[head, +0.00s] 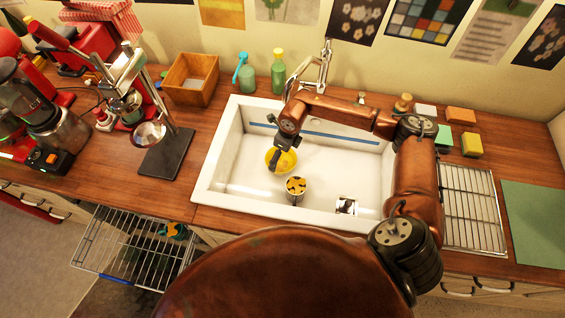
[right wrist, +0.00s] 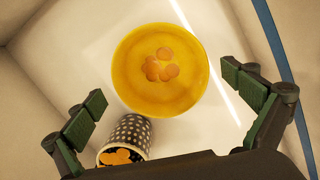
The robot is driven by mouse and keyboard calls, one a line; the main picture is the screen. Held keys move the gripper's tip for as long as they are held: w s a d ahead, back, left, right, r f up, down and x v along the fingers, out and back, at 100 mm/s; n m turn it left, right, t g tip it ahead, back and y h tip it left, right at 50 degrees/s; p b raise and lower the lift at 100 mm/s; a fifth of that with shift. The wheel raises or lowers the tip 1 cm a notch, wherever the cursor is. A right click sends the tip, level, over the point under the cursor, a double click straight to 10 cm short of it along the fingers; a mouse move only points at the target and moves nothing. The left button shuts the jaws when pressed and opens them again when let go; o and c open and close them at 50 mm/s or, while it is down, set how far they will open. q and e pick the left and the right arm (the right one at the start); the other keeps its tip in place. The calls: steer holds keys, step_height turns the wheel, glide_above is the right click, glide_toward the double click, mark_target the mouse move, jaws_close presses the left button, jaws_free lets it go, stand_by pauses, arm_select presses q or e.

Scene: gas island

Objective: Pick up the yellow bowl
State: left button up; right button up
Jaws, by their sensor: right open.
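The yellow bowl (head: 270,157) sits on the floor of the white sink, toward its left side. In the right wrist view the bowl (right wrist: 140,92) is seen from above, with several small orange round shapes at its middle. My right gripper (head: 281,162) reaches in from the right and hangs over the bowl, partly covering it. In the right wrist view my right gripper (right wrist: 165,88) has its fingers spread wide, with nothing between the pads. The bowl lies beyond and between the fingertips; the remaining gap in height is hard to judge. My left gripper is not in view.
A dotted cup (head: 296,197) with orange and black contents stands near the bowl; it shows in the right wrist view (right wrist: 129,132) by the left finger. A black-and-white item (head: 346,206) lies farther right. The sink walls (head: 207,180) enclose them. A faucet (head: 322,68) stands behind.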

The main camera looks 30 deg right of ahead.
mark_target(280, 165)
step_height(280, 165, down, 5)
steer(key=shift+w+a, duration=0.1)
steer(key=shift+a, duration=0.05)
steer(key=c, duration=1.4)
steer(key=shift+r, duration=0.1)
